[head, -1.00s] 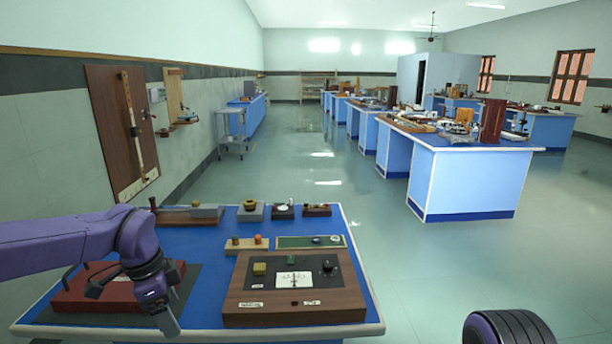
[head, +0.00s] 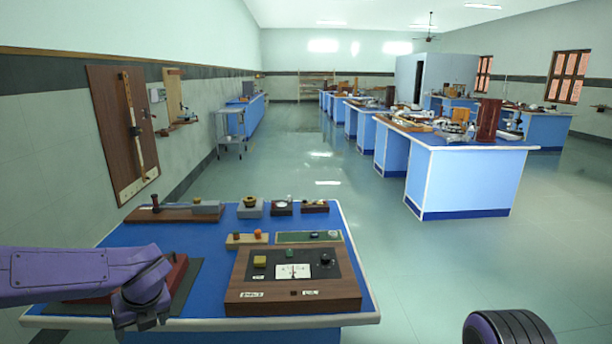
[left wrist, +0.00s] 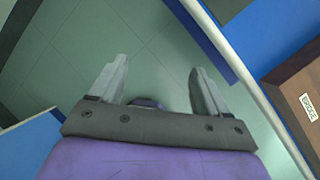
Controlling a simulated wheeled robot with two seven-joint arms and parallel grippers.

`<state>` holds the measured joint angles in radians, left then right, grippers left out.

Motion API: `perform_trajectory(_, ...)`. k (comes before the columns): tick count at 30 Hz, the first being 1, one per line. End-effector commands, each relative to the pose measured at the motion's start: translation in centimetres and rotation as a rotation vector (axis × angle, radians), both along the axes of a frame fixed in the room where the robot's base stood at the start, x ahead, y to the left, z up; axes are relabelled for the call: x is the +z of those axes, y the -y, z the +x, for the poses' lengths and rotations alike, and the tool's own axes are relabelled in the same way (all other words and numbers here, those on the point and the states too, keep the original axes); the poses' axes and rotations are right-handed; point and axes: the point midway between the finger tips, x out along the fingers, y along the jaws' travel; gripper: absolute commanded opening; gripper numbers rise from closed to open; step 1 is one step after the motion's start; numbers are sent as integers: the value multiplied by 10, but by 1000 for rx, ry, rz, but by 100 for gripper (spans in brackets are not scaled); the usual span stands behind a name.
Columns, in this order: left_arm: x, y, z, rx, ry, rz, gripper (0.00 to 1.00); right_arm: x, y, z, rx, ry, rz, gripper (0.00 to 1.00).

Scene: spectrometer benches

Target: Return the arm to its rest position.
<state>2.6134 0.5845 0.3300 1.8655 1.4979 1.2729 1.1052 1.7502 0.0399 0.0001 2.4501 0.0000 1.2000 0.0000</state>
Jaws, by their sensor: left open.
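My left arm (head: 75,275) is purple and reaches in from the left over the near left part of the blue bench. Its wrist is bent down at the bench's front edge, and the gripper itself is hardly seen in the head view. In the left wrist view the left gripper (left wrist: 160,72) is open, with its two grey fingers apart and nothing between them. Green floor lies beyond the fingers. My right gripper is not in view; only a purple and black part of me shows at the bottom right of the head view.
The blue bench (head: 215,232) bears a wooden meter box (head: 290,303) close right of the left wrist. A dark red box (head: 180,272) on a black mat is partly hidden by the arm. Small instruments line the back. Open floor (head: 440,270) lies to the right.

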Motion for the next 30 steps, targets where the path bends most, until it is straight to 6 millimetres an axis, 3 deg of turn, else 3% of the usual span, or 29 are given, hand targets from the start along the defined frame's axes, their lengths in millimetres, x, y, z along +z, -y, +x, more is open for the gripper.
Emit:
perform_trajectory(4,-58,-18,-15,-679,-274,440,77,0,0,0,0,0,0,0)
perform_trajectory(8,-138,-7,-53,-1519,-680,847,77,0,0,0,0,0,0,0)
perform_trajectory(9,-161,1,-70,-1749,-777,927,77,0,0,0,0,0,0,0)
perform_trajectory(12,-211,22,-122,-2226,-933,1035,77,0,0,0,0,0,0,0)
perform_trajectory(15,-250,39,-184,-2589,-984,1035,77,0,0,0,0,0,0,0)
perform_trajectory(18,-274,44,-242,-2810,-992,949,77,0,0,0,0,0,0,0)
perform_trajectory(19,-279,44,-257,2822,991,-907,77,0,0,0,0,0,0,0)
perform_trajectory(21,-288,40,-284,2798,991,-812,77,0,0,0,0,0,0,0)
perform_trajectory(24,-297,39,-304,2785,983,-740,77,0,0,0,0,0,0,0)
perform_trajectory(30,-299,38,-309,2791,983,-724,77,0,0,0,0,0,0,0)
